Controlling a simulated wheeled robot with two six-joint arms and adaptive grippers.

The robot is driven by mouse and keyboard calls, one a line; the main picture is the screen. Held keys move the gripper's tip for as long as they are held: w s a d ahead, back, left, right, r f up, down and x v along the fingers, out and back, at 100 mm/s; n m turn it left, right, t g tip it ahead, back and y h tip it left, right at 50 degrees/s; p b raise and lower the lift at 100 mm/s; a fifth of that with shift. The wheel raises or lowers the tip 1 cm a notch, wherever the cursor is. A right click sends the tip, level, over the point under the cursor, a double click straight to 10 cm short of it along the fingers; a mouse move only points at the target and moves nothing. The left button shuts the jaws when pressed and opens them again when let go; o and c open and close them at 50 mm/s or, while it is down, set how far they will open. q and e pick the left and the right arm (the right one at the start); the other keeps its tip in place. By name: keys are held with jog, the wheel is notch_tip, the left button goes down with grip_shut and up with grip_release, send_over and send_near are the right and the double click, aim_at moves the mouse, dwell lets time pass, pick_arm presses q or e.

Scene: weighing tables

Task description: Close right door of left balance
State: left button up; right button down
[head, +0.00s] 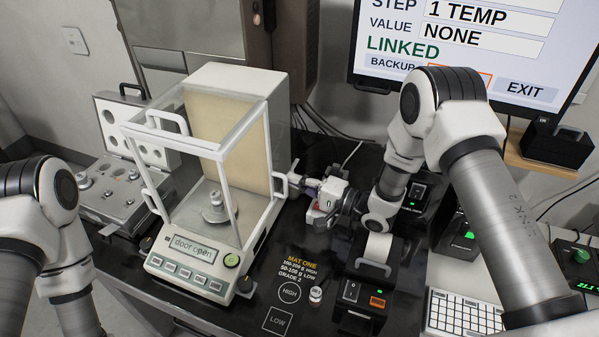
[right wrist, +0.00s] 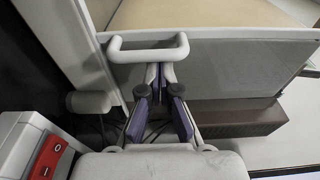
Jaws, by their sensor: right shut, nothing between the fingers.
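The left balance (head: 190,265) is a white box with a clear weighing chamber, and its display (head: 193,246) reads "door open". The right door's white handle (head: 281,184) is far back along the chamber's right side, and the front part of that side looks uncovered. In the right wrist view the handle (right wrist: 148,54) is a loop at the edge of the grey door panel (right wrist: 235,65). My right gripper (head: 301,182) is shut and empty, its fingertips (right wrist: 157,72) right at the handle; I cannot tell whether they touch. My left gripper is out of view.
A metal weight (head: 215,212) stands on the pan inside the chamber. A weight case (head: 118,185) lies open to the left. A monitor (head: 475,50) stands behind.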

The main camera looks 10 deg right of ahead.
jog(key=shift+w+f, duration=0.1)
jog(key=s+a, duration=0.2)
jog(key=s, duration=0.1)
jog(key=shift+s+a, duration=0.2)
jog(key=shift+s, duration=0.05)
jog(key=shift+d, duration=0.15)
